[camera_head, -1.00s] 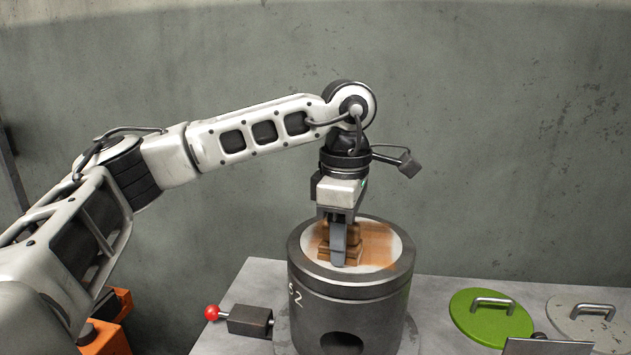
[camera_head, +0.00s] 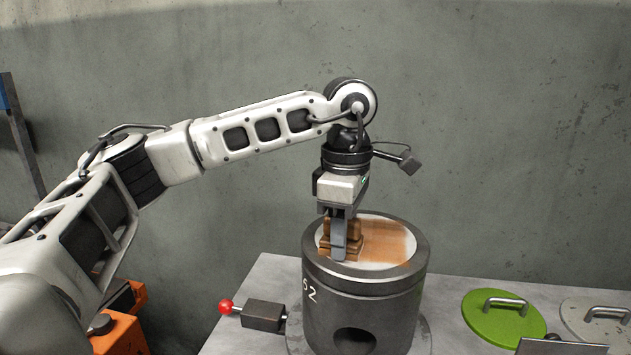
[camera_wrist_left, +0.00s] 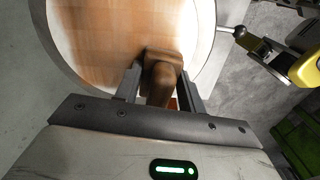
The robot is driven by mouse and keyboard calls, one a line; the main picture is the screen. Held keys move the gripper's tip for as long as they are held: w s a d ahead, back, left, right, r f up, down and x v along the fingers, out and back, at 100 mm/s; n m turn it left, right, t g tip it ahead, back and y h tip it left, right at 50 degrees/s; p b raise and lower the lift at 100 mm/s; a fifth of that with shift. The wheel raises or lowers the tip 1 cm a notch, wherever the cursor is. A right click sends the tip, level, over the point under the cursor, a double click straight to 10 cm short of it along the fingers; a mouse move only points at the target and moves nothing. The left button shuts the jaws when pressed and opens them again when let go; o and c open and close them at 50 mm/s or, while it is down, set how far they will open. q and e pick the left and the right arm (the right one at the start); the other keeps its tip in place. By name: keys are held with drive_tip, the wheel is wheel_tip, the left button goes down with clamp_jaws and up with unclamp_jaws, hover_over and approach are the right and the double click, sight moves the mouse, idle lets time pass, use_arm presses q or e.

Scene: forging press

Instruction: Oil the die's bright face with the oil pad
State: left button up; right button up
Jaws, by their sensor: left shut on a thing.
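My left gripper (camera_head: 340,240) points down and is shut on the oil pad (camera_head: 355,247), a brown stepped block. The pad sits on the left part of the face, seemingly touching it. In the left wrist view the pad (camera_wrist_left: 161,72) is between the two fingers, over streaked film (camera_wrist_left: 105,40). My right gripper is not in view.
The die stands on a grey table (camera_head: 265,280). A dark block with a red ball knob (camera_head: 226,307) is left of it. A green lid (camera_head: 500,322) and a grey lid (camera_head: 600,312), both handled, lie to the right. A yellow part (camera_wrist_left: 308,68) shows in the wrist view.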

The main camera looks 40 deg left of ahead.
sight(323, 235)
use_arm(q)
drive_tip(key=shift+s+a, duration=0.3)
drive_tip(key=shift+a, duration=0.45)
drive_tip(key=shift+s+a, duration=0.3)
drive_tip(key=shift+a, duration=0.4)
wheel_tip(323, 235, up, 3)
drive_tip(key=shift+f+p, duration=0.1)
drive_tip(key=shift+p, duration=0.7)
drive_tip(key=shift+r+p, duration=0.3)
drive_tip(key=shift+r, duration=2.4)
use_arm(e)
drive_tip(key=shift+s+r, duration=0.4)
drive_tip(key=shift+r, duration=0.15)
